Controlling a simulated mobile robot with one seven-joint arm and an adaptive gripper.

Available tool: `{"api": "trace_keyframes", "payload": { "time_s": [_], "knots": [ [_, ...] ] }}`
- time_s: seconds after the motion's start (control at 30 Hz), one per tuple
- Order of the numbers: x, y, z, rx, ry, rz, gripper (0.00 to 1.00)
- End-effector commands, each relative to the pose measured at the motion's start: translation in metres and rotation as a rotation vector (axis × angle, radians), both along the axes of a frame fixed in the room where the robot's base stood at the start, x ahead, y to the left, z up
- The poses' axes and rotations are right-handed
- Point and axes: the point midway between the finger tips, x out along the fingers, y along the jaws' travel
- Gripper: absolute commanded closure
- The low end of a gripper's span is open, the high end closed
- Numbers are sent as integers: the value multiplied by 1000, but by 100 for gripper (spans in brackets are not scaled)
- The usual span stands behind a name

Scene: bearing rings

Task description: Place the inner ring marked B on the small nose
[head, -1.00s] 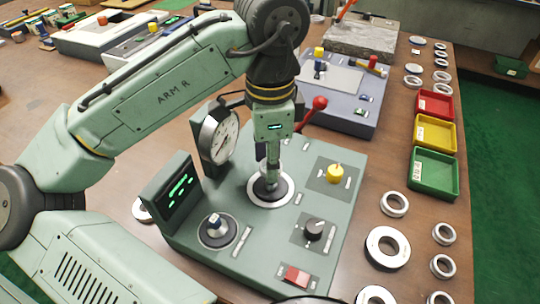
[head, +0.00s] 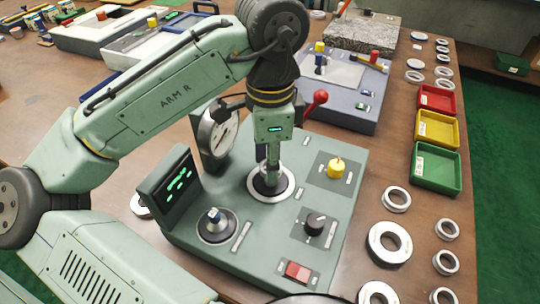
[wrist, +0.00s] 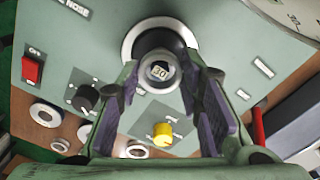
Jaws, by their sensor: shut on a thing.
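The nose piece stands in a round black seat with a pale ring (wrist: 132,42) on the green machine. In the head view my gripper (head: 268,172) is low over this seat (head: 285,190), and hides most of the nose. Several steel rings, including a thick one (head: 376,243), lie on the bench; no letter B is readable.
The machine has a dial gauge (head: 205,145), a lit display (head: 166,190), a yellow knob (head: 336,169), a black knob (head: 315,222), a red switch (head: 297,271) and a red-balled lever (head: 320,97). Red (head: 437,87), yellow (head: 437,113) and green (head: 459,180) trays line the right.

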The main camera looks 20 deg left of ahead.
Motion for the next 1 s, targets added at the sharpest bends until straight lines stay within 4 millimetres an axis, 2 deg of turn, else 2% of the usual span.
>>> {"api": "trace_keyframes", "payload": {
  "time_s": [0.93, 0.97, 1.0],
  "knots": [
    [0, 0, -30, -2, 0, 0, 95],
    [0, 0, -30, -1, 0, 0, 66],
    [0, 0, -29, -1, -1, 0, 64]
  ]
}}
